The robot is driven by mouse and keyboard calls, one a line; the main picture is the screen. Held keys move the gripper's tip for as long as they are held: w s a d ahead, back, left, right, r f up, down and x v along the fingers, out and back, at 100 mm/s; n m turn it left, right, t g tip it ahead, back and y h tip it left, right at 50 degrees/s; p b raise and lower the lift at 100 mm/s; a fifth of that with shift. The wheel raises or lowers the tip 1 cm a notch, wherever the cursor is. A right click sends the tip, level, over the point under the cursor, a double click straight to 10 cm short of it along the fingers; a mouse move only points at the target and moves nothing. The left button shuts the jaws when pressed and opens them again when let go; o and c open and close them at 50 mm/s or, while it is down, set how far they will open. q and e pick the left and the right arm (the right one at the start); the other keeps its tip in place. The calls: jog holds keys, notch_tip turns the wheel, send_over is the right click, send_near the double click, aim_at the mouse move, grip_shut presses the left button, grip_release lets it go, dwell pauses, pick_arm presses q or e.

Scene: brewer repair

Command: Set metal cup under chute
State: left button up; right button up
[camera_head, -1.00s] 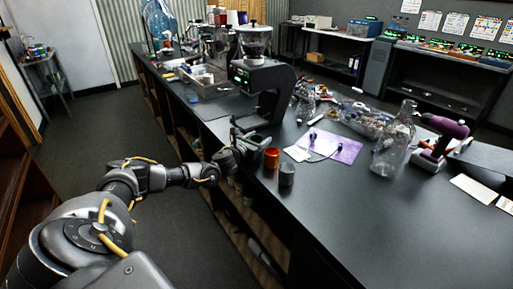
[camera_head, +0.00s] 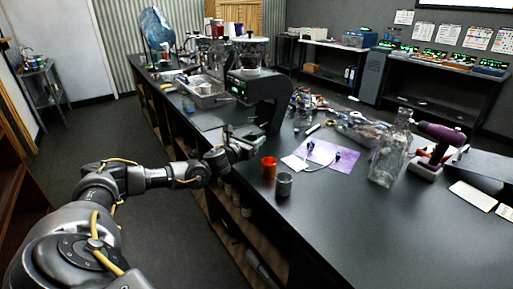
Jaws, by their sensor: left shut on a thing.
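My left gripper (camera_head: 243,146) reaches over the counter's left edge, just below the black grinder (camera_head: 262,100) with its green display and clear hopper. It is shut on a small dark-grey thing, mostly hidden by the fingers; I cannot tell whether this is the metal cup. A grey cup (camera_head: 283,185) stands upright on the counter next to an orange cup (camera_head: 268,168), to the lower right of the gripper and apart from it. The chute on the grinder's front is too small to make out. My right gripper is out of view.
A purple sheet (camera_head: 322,152) with small parts lies right of the cups. A clear bottle (camera_head: 388,160) and a purple drill (camera_head: 436,145) stand farther right. A metal tray (camera_head: 205,90) sits behind the grinder on the left. The black counter (camera_head: 370,230) is bare in front.

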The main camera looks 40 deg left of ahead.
pick_arm(q)
jog(key=s+d+r+b, duration=0.4)
jog(key=s+r, duration=0.3)
jog(key=s, duration=0.4)
jog(key=s+d+f+m+g+h, duration=0.1)
jog(key=d+f+m+h, duration=0.3)
jog(key=d, duration=0.6)
jog(key=s+d+f+m+g+h, duration=0.15)
jog(key=d+h, duration=0.35)
jog(key=d, duration=0.5)
jog(key=s+d+f, duration=0.5)
jog(key=s+f, duration=0.4)
jog(key=f, duration=0.1)
jog(key=shift+f+m+p, duration=0.25)
jog(key=shift+m+p, duration=0.05)
jog(key=shift+m, duration=0.15)
